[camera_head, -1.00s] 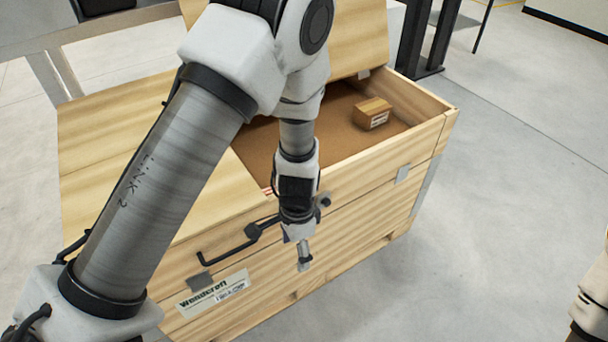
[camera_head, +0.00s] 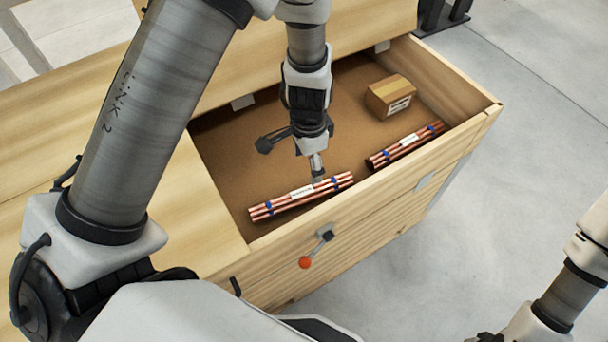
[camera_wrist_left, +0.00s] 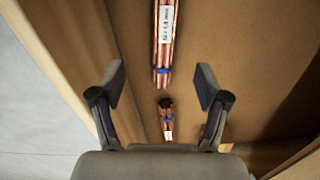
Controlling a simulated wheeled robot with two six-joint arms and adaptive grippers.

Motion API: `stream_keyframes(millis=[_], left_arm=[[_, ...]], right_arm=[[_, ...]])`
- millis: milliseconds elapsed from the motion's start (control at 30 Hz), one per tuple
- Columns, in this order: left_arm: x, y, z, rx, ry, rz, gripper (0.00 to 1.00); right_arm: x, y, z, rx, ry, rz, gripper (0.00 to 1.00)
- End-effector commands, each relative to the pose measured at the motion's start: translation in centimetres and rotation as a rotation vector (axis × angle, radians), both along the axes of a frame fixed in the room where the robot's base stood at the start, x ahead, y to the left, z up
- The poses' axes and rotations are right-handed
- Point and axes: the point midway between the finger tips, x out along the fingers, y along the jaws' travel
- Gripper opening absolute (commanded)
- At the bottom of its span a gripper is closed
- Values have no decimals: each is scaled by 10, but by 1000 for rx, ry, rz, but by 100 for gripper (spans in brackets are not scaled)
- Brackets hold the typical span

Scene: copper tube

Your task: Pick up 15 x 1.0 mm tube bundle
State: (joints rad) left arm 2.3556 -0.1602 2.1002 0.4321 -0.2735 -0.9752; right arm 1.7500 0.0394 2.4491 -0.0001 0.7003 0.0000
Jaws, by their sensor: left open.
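Two copper tube bundles with blue bands and white labels lie in the open wooden crate along its front wall. One bundle (camera_head: 290,199) is at front centre, the other (camera_head: 405,145) to its right. My left gripper (camera_head: 317,172) is above the crate floor, just behind the front-centre bundle. In the left wrist view my left gripper (camera_wrist_left: 160,84) is open and empty. One bundle (camera_wrist_left: 165,55) extends to the top edge and a second bundle end (camera_wrist_left: 167,119) shows between the fingers. The labels are too small to read surely. My right gripper is out of view.
A small cardboard box (camera_head: 390,97) stands at the crate's back right. The crate's front wall (camera_head: 400,187) carries a latch with a red knob (camera_head: 305,262). A wooden lid panel (camera_head: 130,200) covers the left part. The brown floor between box and bundles is clear.

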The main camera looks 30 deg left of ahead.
Motion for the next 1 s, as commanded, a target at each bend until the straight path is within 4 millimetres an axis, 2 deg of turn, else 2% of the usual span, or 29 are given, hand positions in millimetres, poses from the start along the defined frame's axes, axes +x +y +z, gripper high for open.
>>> stream_keyframes(millis=[33,200,400,667,900,1000], left_arm=[[0,0,-16,0,0,0,75],[0,0,-45,1,-1,0,75],[-1,0,-69,1,-1,0,75],[-2,1,-96,0,1,1,75],[-9,12,-138,0,2,0,75],[-8,12,-146,1,0,0,75]], right_arm=[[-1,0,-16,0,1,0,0],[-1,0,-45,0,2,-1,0],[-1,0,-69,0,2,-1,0],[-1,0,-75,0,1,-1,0],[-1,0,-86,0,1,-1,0],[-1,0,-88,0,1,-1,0]])
